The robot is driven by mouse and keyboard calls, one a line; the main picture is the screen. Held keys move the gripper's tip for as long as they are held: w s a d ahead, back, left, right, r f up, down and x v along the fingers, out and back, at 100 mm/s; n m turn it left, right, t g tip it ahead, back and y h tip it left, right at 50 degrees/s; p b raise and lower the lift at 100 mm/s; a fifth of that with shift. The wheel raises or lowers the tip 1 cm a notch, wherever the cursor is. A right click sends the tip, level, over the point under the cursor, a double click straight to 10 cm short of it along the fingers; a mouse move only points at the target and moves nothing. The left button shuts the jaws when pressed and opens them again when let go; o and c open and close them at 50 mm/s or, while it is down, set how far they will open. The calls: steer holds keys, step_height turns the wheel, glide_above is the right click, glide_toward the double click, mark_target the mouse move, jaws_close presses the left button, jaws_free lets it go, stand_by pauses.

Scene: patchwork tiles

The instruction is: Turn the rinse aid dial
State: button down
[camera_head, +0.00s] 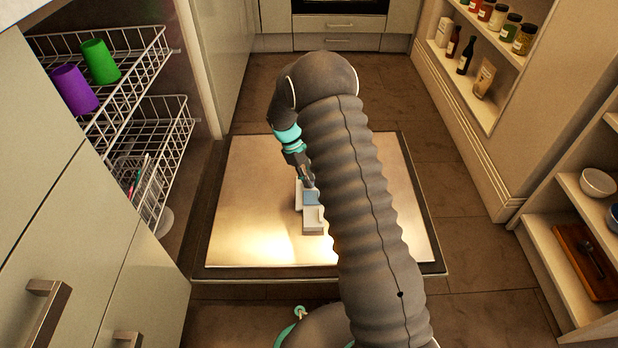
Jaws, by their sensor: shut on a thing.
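The dishwasher door (265,215) lies open and flat, its steel inner face up. The detergent and rinse aid dispenser (313,222), pale with a light blue part, sits near the middle of the door. My gripper (309,184) points down at the far end of the dispenser, its fingers shut on a small part there. The rinse aid dial itself cannot be made out; the fingers and my arm cover that spot.
Wire dish racks (150,130) with a purple cup (74,90) and a green cup (100,62) stand at left. Shelves with jars and bottles (466,52) are at right, with a bowl (598,183) and a wooden board (585,262) lower down. Floor beyond the door is clear.

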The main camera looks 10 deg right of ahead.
steer(key=m, duration=0.2)
steer(key=m+y+p, duration=0.1)
steer(key=m, duration=0.1)
steer(key=m+g+y+p, duration=0.1)
steer(key=m, duration=0.1)
steer(key=shift+w+d, duration=0.1)
steer(key=shift+d, duration=0.15)
steer(key=m+y, duration=0.1)
steer(key=m, duration=0.2)
steer(key=m+y, duration=0.1)
steer(key=m, duration=0.1)
steer(key=shift+d+m+p, duration=0.15)
steer(key=shift+m+p, duration=0.25)
stand_by(0.3)
steer(key=c, duration=1.3)
jaws_free()
steer(key=v, duration=1.2)
